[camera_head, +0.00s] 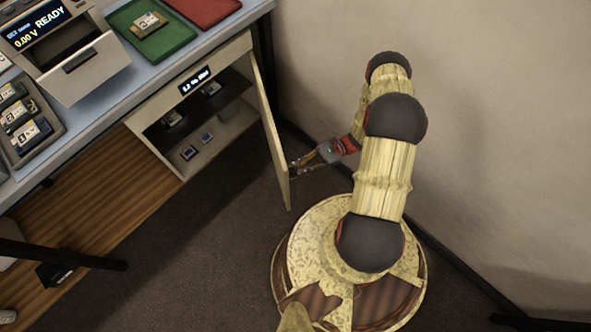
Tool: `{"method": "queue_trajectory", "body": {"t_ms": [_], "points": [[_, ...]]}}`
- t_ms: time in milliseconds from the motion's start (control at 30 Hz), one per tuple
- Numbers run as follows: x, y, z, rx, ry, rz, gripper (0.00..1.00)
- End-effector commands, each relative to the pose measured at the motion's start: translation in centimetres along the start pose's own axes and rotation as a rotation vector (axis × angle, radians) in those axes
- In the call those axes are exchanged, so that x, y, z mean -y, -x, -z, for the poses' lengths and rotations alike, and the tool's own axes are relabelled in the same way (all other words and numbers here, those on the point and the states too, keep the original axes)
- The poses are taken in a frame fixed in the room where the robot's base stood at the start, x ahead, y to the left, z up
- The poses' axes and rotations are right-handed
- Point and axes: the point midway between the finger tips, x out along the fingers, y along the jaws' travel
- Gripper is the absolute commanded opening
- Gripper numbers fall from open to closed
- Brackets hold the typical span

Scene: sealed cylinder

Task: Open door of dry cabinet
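The dry cabinet (245,47) stands under the bench. Its display reads faintly on the top strip. Its door (272,140) is swung wide open, seen almost edge-on, jutting toward the lower right. Inside are shelves with several small items, some on a dark upper shelf (222,108) and some on the cabinet floor (215,145). My gripper (296,168) is at the door's right side, close to its lower outer part. The fingertips meet or nearly meet the door, and the door's handle is not clearly visible. Whether the fingers hold anything is too small to tell.
The bench (140,78) carries a tester with a READY screen (70,50), a green mat (150,30), a red mat (203,8) and a tray of small parts (45,148). A wall (500,130) is at the right, behind my arm. Dark carpet (190,250) is clear in front of the cabinet.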

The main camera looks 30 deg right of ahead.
Motion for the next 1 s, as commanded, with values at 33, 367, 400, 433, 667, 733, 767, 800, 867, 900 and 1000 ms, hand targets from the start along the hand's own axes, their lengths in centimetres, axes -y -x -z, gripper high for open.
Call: {"method": "queue_trajectory", "body": {"t_ms": [33, 367, 400, 433, 667, 733, 767, 800, 867, 900, 1000], "points": [[0.1, 0.1, -0.7, -0.002, 0.002, 0.0, 0.14], [0.1, 0.1, -6.5, 0.002, 0.005, 0.0, 0.14], [0.1, 0.1, -7.0, 0.001, 0.005, 0.0, 0.14], [0.1, 0.1, -7.3, 0.001, 0.004, 0.0, 0.14], [0.0, 0.1, -9.0, 0.0, 0.002, 0.001, 0.14], [0.0, 0.1, -9.1, 0.0, 0.001, 0.001, 0.14], [0.0, 0.1, -9.2, 0.0, 0.001, 0.001, 0.14], [0.0, 0.1, -9.2, 0.0, 0.001, 0.001, 0.14], [0.0, 0.1, -9.1, 0.0, 0.001, 0.001, 0.14], [0.0, 0.1, -9.1, 0.0, 0.001, 0.001, 0.14], [0.0, 0.1, -9.1, -0.001, 0.001, 0.001, 0.13]]}}
